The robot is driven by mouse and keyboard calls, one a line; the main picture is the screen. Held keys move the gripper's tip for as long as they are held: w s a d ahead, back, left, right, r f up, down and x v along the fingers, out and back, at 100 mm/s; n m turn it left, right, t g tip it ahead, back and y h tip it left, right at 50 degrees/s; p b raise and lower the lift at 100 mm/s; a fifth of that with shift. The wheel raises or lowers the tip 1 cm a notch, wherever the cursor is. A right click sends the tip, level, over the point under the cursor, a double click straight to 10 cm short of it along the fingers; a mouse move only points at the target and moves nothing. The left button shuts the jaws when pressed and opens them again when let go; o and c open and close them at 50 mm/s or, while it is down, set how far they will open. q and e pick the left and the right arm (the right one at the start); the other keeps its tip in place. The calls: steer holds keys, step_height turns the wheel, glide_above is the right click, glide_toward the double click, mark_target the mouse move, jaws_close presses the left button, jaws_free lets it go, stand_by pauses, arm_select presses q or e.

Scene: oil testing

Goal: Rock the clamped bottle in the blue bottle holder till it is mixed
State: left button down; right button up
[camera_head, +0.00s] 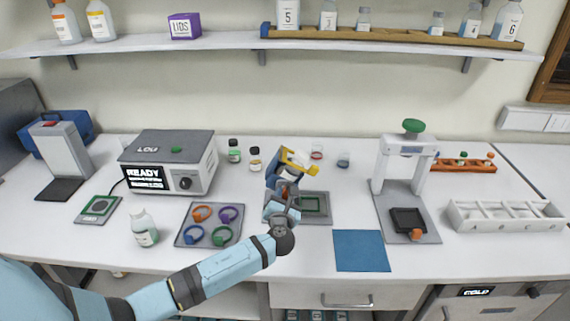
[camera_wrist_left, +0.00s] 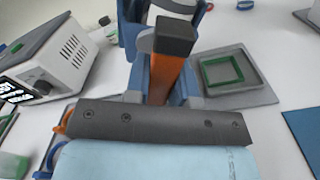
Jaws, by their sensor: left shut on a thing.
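The blue bottle holder (camera_head: 275,162) is held up above the bench, tilted, with the clamped bottle (camera_head: 296,158) lying in it; the bottle is pale with yellow at its end. In the left wrist view the blue holder (camera_wrist_left: 130,30) and part of the white bottle (camera_wrist_left: 174,7) show at the top edge. My left gripper (camera_head: 285,190) is shut on the holder's orange handle (camera_wrist_left: 166,80), which has a dark end. Most of the bottle's contents cannot be made out. My right gripper is not in view.
A grey tray with a green square frame (camera_head: 311,204) lies under and right of the holder. Left are a mat with coloured rings (camera_head: 209,224) and a white machine (camera_head: 169,160). Small bottles (camera_head: 255,158) stand behind. A blue mat (camera_head: 360,250) and a press stand (camera_head: 405,165) are right.

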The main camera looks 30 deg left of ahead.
arm_select(q)
steer(key=shift+f+n+b, duration=0.2)
steer(key=shift+n+b, duration=0.4)
steer(key=shift+n, duration=0.1)
steer(key=n+b, duration=0.2)
steer(key=n, duration=0.1)
steer(key=shift+r+n, duration=0.2)
steer(key=shift+n, duration=0.5)
steer(key=c, duration=1)
jaws_free()
